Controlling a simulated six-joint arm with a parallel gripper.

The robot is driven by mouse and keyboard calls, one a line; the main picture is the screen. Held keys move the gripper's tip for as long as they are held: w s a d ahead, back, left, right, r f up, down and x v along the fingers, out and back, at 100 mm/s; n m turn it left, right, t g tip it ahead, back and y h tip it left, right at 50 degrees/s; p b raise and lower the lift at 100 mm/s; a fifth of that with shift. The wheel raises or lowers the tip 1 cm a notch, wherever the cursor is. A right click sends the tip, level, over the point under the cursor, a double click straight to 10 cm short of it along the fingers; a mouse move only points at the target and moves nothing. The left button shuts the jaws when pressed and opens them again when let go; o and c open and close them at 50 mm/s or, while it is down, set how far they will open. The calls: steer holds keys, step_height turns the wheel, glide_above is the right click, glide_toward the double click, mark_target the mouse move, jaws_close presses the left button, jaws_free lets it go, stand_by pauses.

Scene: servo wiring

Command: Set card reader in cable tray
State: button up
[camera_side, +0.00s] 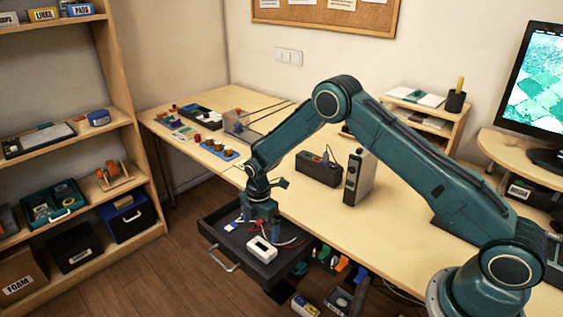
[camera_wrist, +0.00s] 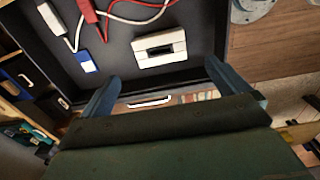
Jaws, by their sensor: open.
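A white box with a dark slot (camera_side: 262,249), which looks like the card reader, lies in the open dark drawer (camera_side: 222,243) below the desk's front edge. It also shows in the wrist view (camera_wrist: 159,48), lying flat on the drawer's black floor (camera_wrist: 112,60). My gripper (camera_side: 262,226) points down over the drawer, just behind the white box in the side view. In the wrist view its fingers (camera_wrist: 163,74) are spread with nothing between them, and the box lies beyond the tips. I cannot tell for certain which container is the cable tray; the drawer holds loose cables.
Red and white cables (camera_wrist: 120,15) and a small blue-and-white piece (camera_wrist: 87,62) share the drawer. A black box (camera_side: 318,168) and a grey-faced device (camera_side: 358,178) stand on the desk. A clear bin (camera_side: 243,126) and a dark tray (camera_side: 200,114) are farther back. Shelves stand left.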

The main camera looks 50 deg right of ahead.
steer(key=shift+r, duration=1.7)
steer(key=shift+r, duration=0.1)
steer(key=s+r+m+t, duration=0.1)
steer(key=s+r+m, duration=0.25)
steer(key=r, duration=0.55)
steer(key=s+d+r+m+t, duration=0.1)
steer(key=s+r+m, duration=0.1)
steer(key=s+r, duration=0.5)
steer(key=s+r+m+t, duration=0.1)
steer(key=s+r+m, duration=0.2)
steer(key=r, duration=0.8)
steer(key=s+r+m+t, duration=0.1)
steer(key=s+m, duration=0.3)
steer(key=s, duration=0.7)
steer(key=s+d+r+m+t, duration=0.1)
steer(key=s+r+m, duration=0.3)
steer(key=s, duration=0.8)
steer(key=shift+r+m+t, duration=0.25)
steer(key=shift+m+t, duration=0.05)
steer(key=shift+m, duration=0.45)
steer(key=shift+c, duration=0.4)
